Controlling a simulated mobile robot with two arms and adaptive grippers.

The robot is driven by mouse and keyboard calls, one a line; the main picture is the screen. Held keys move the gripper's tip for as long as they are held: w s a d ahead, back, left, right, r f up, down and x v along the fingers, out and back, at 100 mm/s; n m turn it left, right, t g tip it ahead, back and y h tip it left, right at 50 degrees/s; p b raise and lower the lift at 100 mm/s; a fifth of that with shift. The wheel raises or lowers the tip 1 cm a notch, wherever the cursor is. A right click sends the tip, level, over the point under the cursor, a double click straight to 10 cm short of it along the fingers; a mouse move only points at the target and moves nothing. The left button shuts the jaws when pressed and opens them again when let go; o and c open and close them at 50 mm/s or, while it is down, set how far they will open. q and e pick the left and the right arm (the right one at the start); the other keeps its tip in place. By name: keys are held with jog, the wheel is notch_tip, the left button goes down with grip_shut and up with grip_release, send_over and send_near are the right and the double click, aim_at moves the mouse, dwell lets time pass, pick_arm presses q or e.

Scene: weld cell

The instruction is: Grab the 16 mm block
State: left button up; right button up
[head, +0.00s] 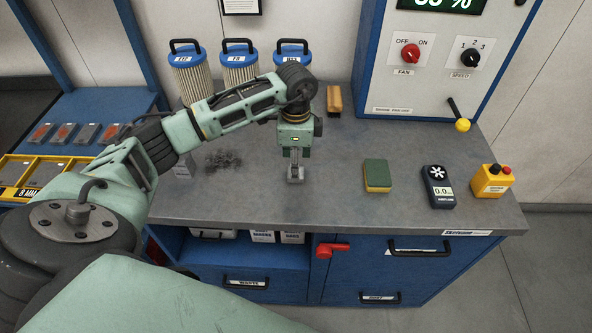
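My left gripper (295,174) points straight down over the middle of the grey bench, close to its surface. Its fingers are near each other, with a small light grey shape at their tips. I cannot tell whether that shape is the fingertips or a held block. No block marked 16 mm can be read. A grey block (183,166) stands on the bench at the left, partly behind my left arm. Several grey blocks with orange marks, one of them here (87,133), lie on the blue side shelf. My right gripper is not in view.
A yellow tray (10,191) marked 8 MM is at far left. Filters (239,71) stand behind my arm. Dark debris (222,160) lies on the bench. A sponge (377,174), a meter (438,187) and a yellow button box (491,181) are at right. Bench between gripper and sponge is clear.

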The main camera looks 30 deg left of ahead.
pick_arm(q)
jog(key=shift+f+p, duration=0.3)
jog(key=shift+f, duration=1.25)
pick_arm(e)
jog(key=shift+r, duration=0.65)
pick_arm(q)
jog(key=shift+c, duration=0.4)
jog(key=c, duration=1.2)
jog(key=shift+r, duration=0.15)
